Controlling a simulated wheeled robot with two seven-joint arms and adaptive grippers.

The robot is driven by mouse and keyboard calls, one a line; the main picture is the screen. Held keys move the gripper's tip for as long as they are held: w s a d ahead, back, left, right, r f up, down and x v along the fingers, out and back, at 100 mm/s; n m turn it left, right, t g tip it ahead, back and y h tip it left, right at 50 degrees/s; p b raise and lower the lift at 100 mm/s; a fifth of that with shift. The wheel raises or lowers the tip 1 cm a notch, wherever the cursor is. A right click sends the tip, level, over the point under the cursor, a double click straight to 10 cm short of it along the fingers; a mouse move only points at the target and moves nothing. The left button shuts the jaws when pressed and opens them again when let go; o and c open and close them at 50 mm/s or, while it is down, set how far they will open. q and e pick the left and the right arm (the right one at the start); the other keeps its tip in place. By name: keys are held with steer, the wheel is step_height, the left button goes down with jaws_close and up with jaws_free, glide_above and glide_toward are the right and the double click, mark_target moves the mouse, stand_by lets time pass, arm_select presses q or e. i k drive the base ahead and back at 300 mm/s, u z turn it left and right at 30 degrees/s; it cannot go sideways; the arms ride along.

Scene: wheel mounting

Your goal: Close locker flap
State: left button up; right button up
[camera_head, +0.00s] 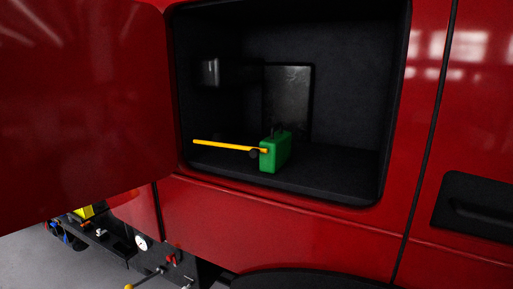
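The red locker flap (85,105) stands open at the left of the head view, swung out from the left edge of the locker opening. The locker (340,175) is a dark compartment in the red vehicle side, and its inside is in plain view. A green case (275,153) with a dark handle stands on the locker floor. A yellow-orange bar (225,145) reaches left from the case. Neither of my grippers shows in this view.
Red body panel (300,225) surrounds the locker. A dark recessed handle (475,207) is at the right. Below the flap are a round white gauge (142,243), levers and a yellow part (84,212). Grey floor shows at bottom left.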

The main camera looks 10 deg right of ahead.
mark_target(87, 115)
steer(key=u, duration=2.05)
steer(key=i, duration=3.4)
steer(key=z, duration=4.15)
